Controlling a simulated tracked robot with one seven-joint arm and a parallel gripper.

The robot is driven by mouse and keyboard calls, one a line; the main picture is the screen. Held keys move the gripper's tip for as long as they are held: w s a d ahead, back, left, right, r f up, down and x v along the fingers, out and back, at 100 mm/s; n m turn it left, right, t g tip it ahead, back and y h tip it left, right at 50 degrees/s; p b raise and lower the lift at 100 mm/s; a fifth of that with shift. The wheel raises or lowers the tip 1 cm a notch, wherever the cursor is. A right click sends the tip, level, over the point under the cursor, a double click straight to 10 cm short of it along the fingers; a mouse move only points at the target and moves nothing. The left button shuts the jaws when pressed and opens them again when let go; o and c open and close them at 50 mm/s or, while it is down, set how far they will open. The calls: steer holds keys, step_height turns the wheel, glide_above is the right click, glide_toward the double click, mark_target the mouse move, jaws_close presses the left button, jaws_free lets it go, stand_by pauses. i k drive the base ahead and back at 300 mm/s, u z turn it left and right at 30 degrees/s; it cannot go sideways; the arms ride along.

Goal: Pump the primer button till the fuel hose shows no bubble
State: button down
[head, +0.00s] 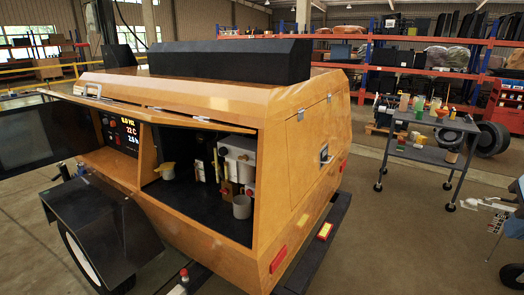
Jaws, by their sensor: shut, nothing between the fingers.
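The orange light tower housing (300,140) stands in the middle of the head view with its side hatch raised. Inside the open bay is a pale box-like unit (238,155) with brownish and red parts below it. A small red part (250,191) shows at its lower right; I cannot tell if it is the primer button. A grey cup-shaped part (241,207) sits below the unit. A yellow part (167,171) is at the bay's left. The fuel hose and any bubble are too small or hidden to make out. My gripper is not in view.
A lit control panel (124,135) is left of the bay. The raised hatch (150,108) overhangs the opening. A dark fender (95,220) and wheel stand at front left. A grey cart (425,150) with bottles stands at right. Open floor (390,235) lies between the housing and cart.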

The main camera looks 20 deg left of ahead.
mark_target(223, 151)
steer(key=z, duration=0.1)
steer(key=k, duration=1.7)
steer(key=u, duration=0.55)
steer(key=i, duration=1)
steer(key=z, duration=0.05)
